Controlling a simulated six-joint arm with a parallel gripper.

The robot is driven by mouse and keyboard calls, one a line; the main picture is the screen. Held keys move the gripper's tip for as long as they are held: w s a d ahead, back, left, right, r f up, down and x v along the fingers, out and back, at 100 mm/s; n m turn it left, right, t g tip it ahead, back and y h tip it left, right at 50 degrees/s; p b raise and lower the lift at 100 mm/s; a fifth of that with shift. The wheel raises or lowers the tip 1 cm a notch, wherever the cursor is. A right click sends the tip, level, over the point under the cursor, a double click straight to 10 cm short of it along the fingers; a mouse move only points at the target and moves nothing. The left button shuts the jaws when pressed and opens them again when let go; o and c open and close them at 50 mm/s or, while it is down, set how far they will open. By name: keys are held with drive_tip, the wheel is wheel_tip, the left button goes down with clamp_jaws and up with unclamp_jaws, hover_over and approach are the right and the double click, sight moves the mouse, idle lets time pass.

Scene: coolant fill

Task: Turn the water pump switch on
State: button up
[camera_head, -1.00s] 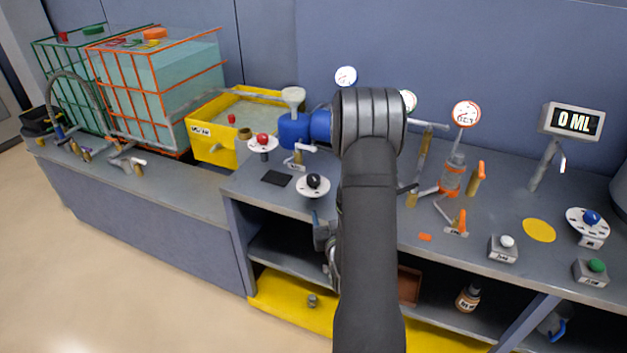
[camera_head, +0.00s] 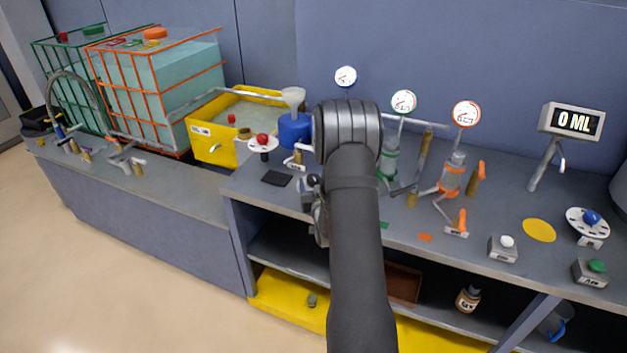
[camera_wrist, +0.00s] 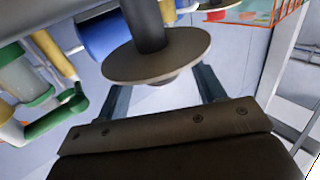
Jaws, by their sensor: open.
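My gripper (camera_head: 312,190) is at the front edge of the bench, left of my forearm, where a round switch plate with a black knob stood in the earlier head view. That switch is now largely hidden in the head view. In the wrist view my gripper (camera_wrist: 165,90) has its two fingers apart, with a round grey-brown disc (camera_wrist: 125,66) and a dark post (camera_wrist: 146,25) just beyond and between them. I cannot tell whether they touch. A red-knobbed switch (camera_head: 263,141) stands behind left, and a blue-knobbed one (camera_head: 591,218) at far right. Their labels are too small to read.
A blue drum (camera_head: 294,131) and a yellow tub (camera_head: 210,140) stand behind left. Green and orange valves (camera_head: 451,180) with pipes and gauges stand right of my arm. A display (camera_head: 573,121) reads 0 ML. A dark pad (camera_head: 277,178) lies left of my gripper.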

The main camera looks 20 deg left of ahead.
drive_tip(key=shift+x, duration=1.15)
drive_tip(key=c, duration=1)
drive_tip(key=shift+m+t+h, duration=0.3)
drive_tip(key=shift+m+h, duration=0.1)
drive_tip(key=shift+h, duration=0.1)
drive_tip(key=m+t+h, duration=0.1)
drive_tip(key=h, duration=0.1)
drive_tip(key=m+t+h, duration=0.1)
drive_tip(key=m+h, duration=0.1)
drive_tip(key=h, duration=0.1)
drive_tip(key=shift+a, duration=0.15)
drive_tip(key=shift+m+h, duration=2.4)
drive_tip(key=shift+h, duration=1)
